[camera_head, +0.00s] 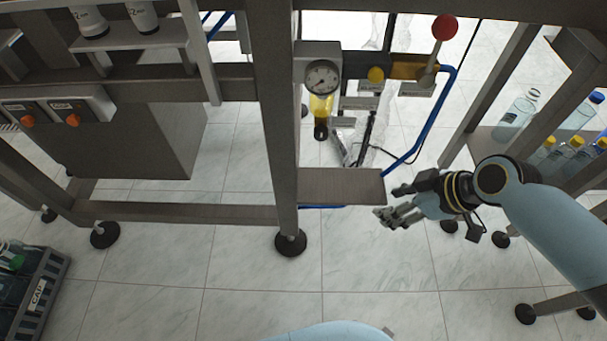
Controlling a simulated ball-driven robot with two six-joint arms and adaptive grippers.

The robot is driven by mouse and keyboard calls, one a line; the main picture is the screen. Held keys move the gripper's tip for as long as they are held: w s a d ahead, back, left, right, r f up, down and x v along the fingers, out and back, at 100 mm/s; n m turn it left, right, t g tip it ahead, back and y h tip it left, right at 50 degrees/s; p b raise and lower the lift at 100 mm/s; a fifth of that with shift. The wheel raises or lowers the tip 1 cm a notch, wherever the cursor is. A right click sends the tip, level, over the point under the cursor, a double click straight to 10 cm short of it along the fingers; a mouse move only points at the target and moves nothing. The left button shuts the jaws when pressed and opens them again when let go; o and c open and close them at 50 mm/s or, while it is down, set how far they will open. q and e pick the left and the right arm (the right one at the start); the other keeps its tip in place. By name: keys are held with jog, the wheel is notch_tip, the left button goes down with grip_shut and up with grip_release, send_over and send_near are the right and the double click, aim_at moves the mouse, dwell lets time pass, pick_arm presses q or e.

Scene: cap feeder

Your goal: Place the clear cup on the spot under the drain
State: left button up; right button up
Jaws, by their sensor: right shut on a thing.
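The drain (321,131) is the dark tip below a yellow bowl (321,106), which hangs under a round gauge (322,77). A flat brown-grey ledge (342,186) lies below the drain; no marked spot can be made out on it. My right gripper (393,204) is just right of the ledge's right end, fingers pointing left. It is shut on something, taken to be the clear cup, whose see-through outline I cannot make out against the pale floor. My left gripper is out of view.
A blue hose (413,150) and a red ball-topped lever (445,28) stand above and behind my right gripper. A dark upright post (280,130) borders the ledge's left. Bottles (521,110) stand on the right shelf. A grey crate (38,292) is at lower left.

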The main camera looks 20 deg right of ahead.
aim_at(375, 198)
jog(key=w+a, duration=0.3)
jog(key=w+a+b, duration=0.1)
jog(key=w+a, duration=0.2)
jog(key=w+a+b, duration=0.1)
jog(key=w+a, duration=0.2)
jog(key=shift+w+f, duration=0.3)
jog(key=shift+w+a, duration=0.2)
jog(key=shift+w+a+b, duration=0.55)
jog(key=shift+w+a, duration=0.5)
jog(key=shift+w, duration=0.2)
jog(key=shift+w+a+f, duration=0.15)
jog(key=shift+w+a, duration=0.05)
jog(key=shift+d, duration=0.1)
jog(key=o, duration=0.9)
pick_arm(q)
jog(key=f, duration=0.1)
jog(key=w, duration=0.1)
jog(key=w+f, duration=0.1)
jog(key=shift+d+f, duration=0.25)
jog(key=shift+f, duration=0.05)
